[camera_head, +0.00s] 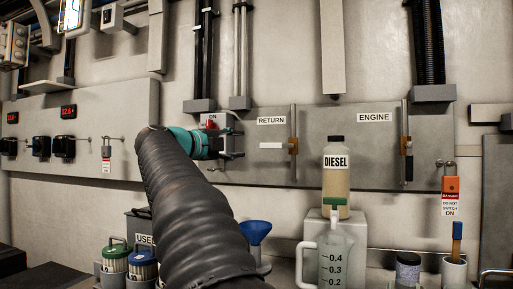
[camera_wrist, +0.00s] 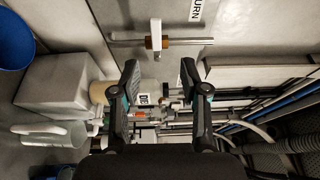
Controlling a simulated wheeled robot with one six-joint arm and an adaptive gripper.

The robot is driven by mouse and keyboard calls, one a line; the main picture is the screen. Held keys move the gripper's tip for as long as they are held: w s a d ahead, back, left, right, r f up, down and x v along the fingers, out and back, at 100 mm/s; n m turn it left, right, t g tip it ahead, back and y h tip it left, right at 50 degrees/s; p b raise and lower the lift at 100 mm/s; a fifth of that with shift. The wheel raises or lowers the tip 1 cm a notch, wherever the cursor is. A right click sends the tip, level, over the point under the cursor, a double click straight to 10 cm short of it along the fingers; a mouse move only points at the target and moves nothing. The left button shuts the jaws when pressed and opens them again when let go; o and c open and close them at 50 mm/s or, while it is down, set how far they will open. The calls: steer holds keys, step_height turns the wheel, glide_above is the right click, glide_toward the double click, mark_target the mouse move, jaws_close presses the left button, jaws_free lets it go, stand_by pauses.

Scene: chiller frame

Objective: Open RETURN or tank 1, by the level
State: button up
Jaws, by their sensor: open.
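The RETURN valve has a white lever (camera_head: 271,146) pointing left, level, from a brass body (camera_head: 293,145) on a vertical pipe. Its label (camera_head: 271,120) is above it. In the wrist view the white lever (camera_wrist: 156,34) lies just beyond the fingertips, about midway between them, apart from both. My gripper (camera_head: 237,143) is left of the lever, open and empty; it also shows in the wrist view (camera_wrist: 159,78). The ENGINE valve (camera_head: 406,145) is further right, with a dark lever hanging down. A tank 1 label or tank level is not readable here.
A DIESEL bottle (camera_head: 336,178) stands on a white block (camera_head: 317,232) below the valves. A measuring jug (camera_head: 332,258), blue funnel (camera_head: 256,233) and filters (camera_head: 115,262) are along the bottom. A red danger tag (camera_head: 451,195) hangs at right.

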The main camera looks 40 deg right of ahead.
mark_target(269, 146)
steer(key=d, duration=0.4)
steer(key=d+p, duration=0.1)
steer(key=d, duration=0.9)
steer(key=shift+w+f, duration=0.2)
steer(key=shift+w, duration=0.2)
jaws_close()
